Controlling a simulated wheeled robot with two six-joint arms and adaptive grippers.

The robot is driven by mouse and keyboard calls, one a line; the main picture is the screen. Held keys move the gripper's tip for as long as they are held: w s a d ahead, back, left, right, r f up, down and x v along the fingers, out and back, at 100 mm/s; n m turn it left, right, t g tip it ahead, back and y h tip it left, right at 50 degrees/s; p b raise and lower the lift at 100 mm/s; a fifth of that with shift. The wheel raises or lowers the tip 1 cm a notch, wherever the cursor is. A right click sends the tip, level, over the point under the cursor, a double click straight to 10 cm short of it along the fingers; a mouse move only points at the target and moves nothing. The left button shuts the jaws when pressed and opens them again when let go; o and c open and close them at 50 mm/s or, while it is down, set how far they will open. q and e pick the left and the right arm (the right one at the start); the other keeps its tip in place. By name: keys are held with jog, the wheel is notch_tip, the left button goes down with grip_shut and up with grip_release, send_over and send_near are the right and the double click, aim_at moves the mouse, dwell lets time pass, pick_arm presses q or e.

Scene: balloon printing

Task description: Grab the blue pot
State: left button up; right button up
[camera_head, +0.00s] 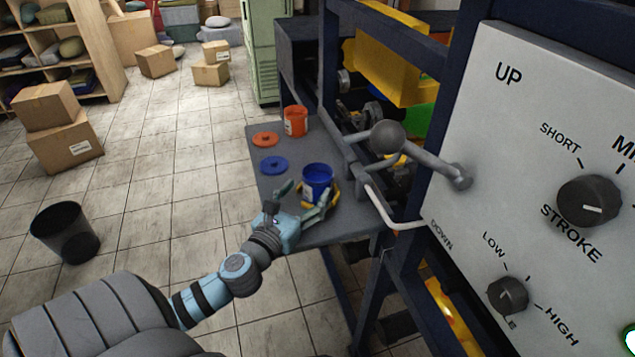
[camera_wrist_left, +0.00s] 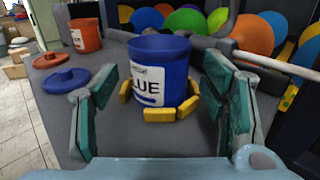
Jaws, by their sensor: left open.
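The blue pot (camera_head: 317,182) stands upright and open on the grey table, inside a yellow segmented ring (camera_head: 335,192). In the left wrist view the blue pot (camera_wrist_left: 158,75) shows a white label ending in "LUE", and the yellow ring (camera_wrist_left: 160,115) surrounds its base. My left gripper (camera_head: 305,200) is open, with its fingers on either side of the pot. In the left wrist view my left gripper (camera_wrist_left: 163,105) shows gaps between its fingers and the pot. My right gripper is not in view.
A blue lid (camera_head: 274,165), an orange lid (camera_head: 265,139) and an orange pot (camera_head: 295,121) are on the table (camera_head: 265,187). A lever with a round knob (camera_head: 387,137) and a white control panel (camera_head: 540,130) stand to the right. A black bin (camera_head: 65,232) is on the floor.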

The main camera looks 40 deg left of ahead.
aim_at(324, 173)
pick_arm(q)
jog(key=w, duration=0.2)
jog(key=w+a, duration=0.1)
jog(key=w, duration=0.2)
jog(key=w+p, duration=0.1)
jog(key=w, duration=0.2)
jog(key=shift+w+a+f, duration=0.2)
jog(key=shift+a+f, duration=0.05)
jog(key=shift+w+f, duration=0.1)
jog(key=shift+w, duration=0.25)
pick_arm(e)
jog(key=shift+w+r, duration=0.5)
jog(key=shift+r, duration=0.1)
pick_arm(q)
jog(key=c, duration=1.3)
